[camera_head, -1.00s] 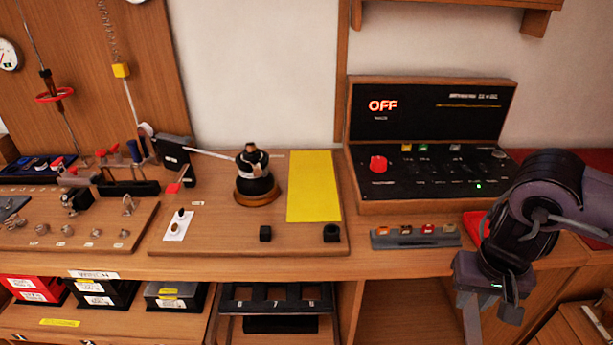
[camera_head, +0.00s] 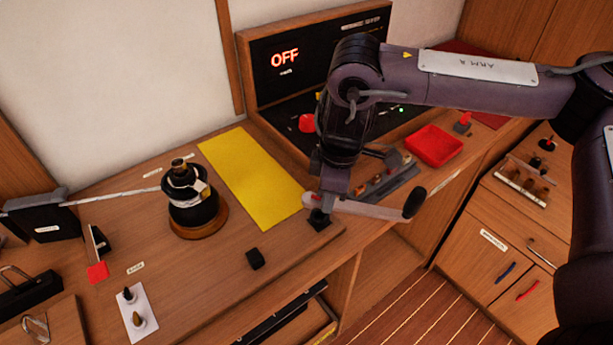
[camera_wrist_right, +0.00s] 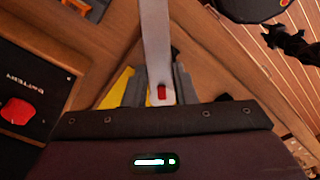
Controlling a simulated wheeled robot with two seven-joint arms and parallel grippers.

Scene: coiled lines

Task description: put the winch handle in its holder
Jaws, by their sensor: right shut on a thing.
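The winch handle (camera_head: 372,208) is a pale grey metal bar with a black grip at its right end. My right gripper (camera_head: 331,194) is shut on it near its left end, above the board's right front corner. Just under that end is a small black socket (camera_head: 319,221), which looks like the holder. I cannot tell whether the handle's end is inside it or just above it. In the right wrist view the bar (camera_wrist_right: 156,45) runs away from between the fingers, with a red spot near them. My left gripper is not in view.
The winch (camera_head: 194,205), wrapped with white line, stands left on the board beside a yellow mat (camera_head: 254,180). A black block (camera_head: 255,259) sits near the board's front edge. The control panel (camera_head: 272,92) reading OFF is behind my arm. A red tray (camera_head: 433,146) lies to the right.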

